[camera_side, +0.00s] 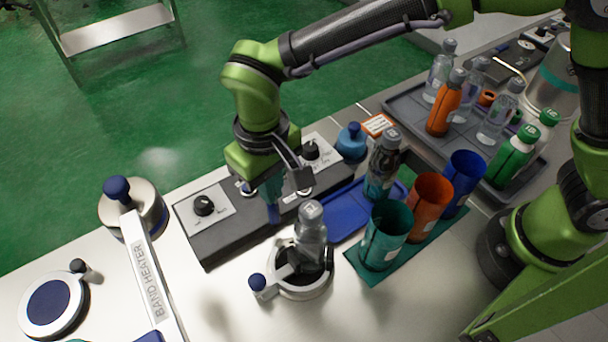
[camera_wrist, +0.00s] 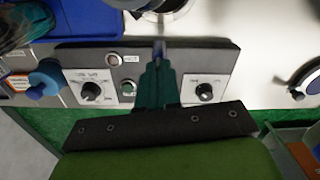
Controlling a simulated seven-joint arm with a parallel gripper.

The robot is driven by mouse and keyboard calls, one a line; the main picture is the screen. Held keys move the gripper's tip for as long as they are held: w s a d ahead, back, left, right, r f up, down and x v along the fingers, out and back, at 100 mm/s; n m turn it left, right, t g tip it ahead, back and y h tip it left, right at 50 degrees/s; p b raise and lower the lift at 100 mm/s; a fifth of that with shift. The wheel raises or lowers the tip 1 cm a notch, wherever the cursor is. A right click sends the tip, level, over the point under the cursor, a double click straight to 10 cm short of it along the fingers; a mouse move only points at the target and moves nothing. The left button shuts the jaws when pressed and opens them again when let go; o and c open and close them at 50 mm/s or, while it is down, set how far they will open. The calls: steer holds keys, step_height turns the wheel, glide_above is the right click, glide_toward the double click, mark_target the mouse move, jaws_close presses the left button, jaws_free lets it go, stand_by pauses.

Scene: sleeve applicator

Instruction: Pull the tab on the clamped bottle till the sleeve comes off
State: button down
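I cannot make out a sleeve or tab on this bottle. My gripper (camera_side: 273,214) points down, just left of the bottle and apart from it, over the front part of the control box. In the wrist view my gripper's teal fingers with blue tips (camera_wrist: 160,50) lie together and look shut; nothing shows between them. The clamp's rim (camera_wrist: 165,14) is cut off at that view's top edge.
The control box (camera_side: 225,233) with dials lies behind the clamp. A blue tray (camera_side: 347,224) with another bottle (camera_side: 382,165) is to the right, near teal (camera_side: 385,238), orange (camera_side: 428,208) and blue (camera_side: 463,183) cups. A band heater arm (camera_side: 151,275) stands left.

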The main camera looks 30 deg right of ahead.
steer(key=shift+w+a+r, duration=0.1)
steer(key=shift+w+r, duration=0.15)
steer(key=shift+r, duration=1.5)
steer(key=shift+w+r, duration=0.2)
steer(key=shift+r, duration=1.55)
steer(key=shift+w, duration=0.15)
steer(key=shift+w, duration=2.55)
steer(key=d, duration=2.9)
steer(key=shift+d, duration=0.4)
